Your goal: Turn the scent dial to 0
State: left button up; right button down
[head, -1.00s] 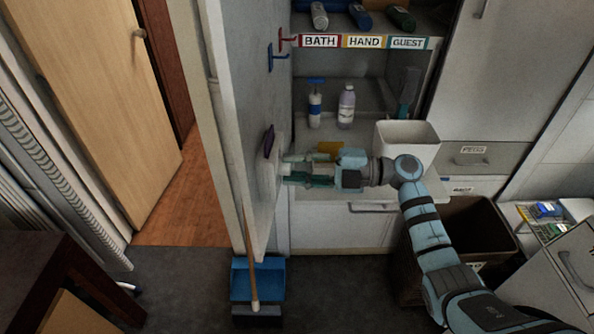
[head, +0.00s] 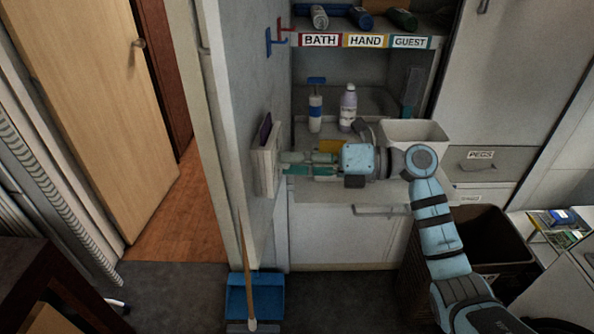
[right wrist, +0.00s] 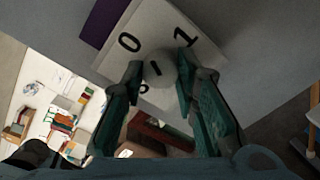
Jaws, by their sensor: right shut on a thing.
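A white scent box (head: 262,172) with a purple part (head: 265,128) on top is fixed to the grey wall panel. In the right wrist view its white face (right wrist: 150,28) carries the numbers 0 and 1, and another figure partly hidden below. A round grey dial (right wrist: 158,72) with a short dark mark sits among them. I cannot tell surely which number the mark points at. My right gripper (head: 287,163) is at the box face. In the right wrist view its fingers (right wrist: 160,78) are shut on the dial from both sides. My left gripper is not in view.
A blue dustpan (head: 243,295) and a broom (head: 245,240) stand below the box. Behind my right arm are a shelf with two bottles (head: 348,105), a white bin (head: 414,140) and a counter. A brown bin (head: 490,240) stands at the right.

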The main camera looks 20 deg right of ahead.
jog(key=shift+f+n+b, duration=0.15)
jog(key=shift+n+b, duration=1.75)
jog(key=shift+n, duration=0.3)
jog(key=c, duration=1.2)
grip_release()
jog(key=shift+c, duration=0.2)
jog(key=v, duration=1.2)
jog(key=shift+s, duration=0.15)
